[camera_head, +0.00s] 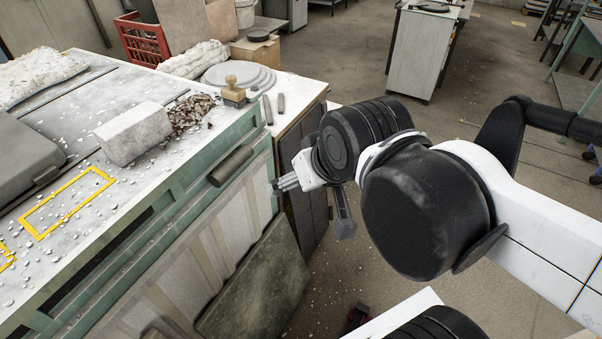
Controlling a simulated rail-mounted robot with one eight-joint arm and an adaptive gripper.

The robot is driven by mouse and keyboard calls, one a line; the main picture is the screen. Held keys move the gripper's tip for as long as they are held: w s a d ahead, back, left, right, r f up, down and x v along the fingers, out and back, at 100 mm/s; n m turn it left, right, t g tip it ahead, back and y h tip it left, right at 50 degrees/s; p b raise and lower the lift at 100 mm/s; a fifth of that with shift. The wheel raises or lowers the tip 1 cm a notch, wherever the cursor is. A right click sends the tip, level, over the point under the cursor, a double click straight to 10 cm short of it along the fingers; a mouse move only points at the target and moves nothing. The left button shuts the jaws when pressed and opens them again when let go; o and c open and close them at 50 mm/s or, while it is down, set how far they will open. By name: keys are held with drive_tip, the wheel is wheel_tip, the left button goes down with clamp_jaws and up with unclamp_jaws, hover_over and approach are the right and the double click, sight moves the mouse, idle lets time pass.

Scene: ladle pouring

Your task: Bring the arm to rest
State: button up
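My arm reaches in from the right, with white links and black joints. It hangs in the air in front of the green workbench (180,185). My gripper (303,183) is at the arm's end, near the right end of the bench front and lower than the bench top. Light grey parts stick out to its left, and a dark bar with a grey end points down. Nothing is seen held in it. I cannot tell how far the fingers are apart. No ladle can be made out.
The bench top holds a grey block (133,135), a brown heap (190,113), white crumbs and a yellow outline (66,205). A wooden-handled tool (233,92) stands near round grey discs (238,76). A dark cylinder (231,166) juts from the bench front. Behind is a cabinet (423,52); open floor lies between.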

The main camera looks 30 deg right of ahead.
drive_tip(key=shift+f, duration=0.15)
wheel_tip(320, 180, down, 10)
drive_tip(key=b, duration=1)
drive_tip(key=shift+f+b, duration=0.2)
drive_tip(key=shift+b, duration=0.2)
